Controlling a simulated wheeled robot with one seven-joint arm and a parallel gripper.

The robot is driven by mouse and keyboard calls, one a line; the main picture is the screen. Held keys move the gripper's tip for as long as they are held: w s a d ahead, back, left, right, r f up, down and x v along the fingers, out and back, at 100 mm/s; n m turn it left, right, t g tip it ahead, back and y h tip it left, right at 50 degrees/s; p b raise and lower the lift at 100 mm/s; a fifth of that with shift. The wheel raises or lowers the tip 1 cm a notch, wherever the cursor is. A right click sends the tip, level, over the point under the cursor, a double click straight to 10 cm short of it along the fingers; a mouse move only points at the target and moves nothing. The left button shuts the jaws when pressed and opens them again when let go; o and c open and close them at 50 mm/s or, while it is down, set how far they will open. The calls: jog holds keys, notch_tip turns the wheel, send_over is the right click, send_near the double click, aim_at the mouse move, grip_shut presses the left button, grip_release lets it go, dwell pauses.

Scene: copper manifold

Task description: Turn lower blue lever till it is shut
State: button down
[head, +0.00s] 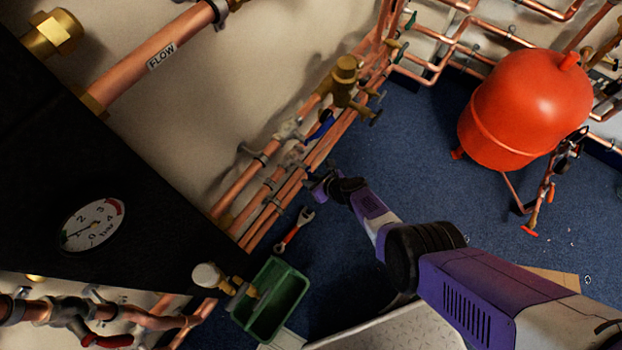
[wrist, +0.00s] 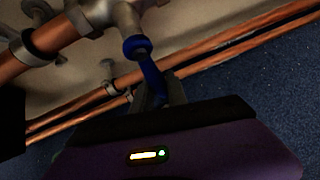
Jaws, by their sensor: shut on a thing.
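The blue lever (wrist: 150,72) shows in the wrist view. It hangs from a blue collar under a grey valve body (wrist: 127,18) and slants down and to the right. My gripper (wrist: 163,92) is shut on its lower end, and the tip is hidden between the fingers. In the head view my gripper (head: 318,184) is beside the wall pipes, low down, and the lever in it is too small to make out. Another blue handle (head: 321,129) shows farther up the pipes in the head view.
Copper pipes (head: 278,200) run close beside my gripper along the wall. A green crate (head: 300,303) and a red-handled tool (head: 297,228) lie on the blue floor below. A red tank (head: 530,105) stands at the right, with clear floor between.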

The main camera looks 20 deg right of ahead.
jog(key=shift+s+a+f, duration=0.15)
jog(key=shift+s+a, duration=0.15)
jog(key=shift+s, duration=0.05)
jog(key=c, duration=1.3)
grip_release()
jog(key=shift+c, duration=0.2)
jog(key=shift+w, duration=0.1)
jog(key=shift+d+r+p, duration=0.2)
jog(key=shift+r+p, duration=0.25)
jog(key=shift+p, duration=0.05)
jog(key=p+v, duration=0.6)
jog(key=v, duration=0.1)
jog(key=shift+f, duration=0.1)
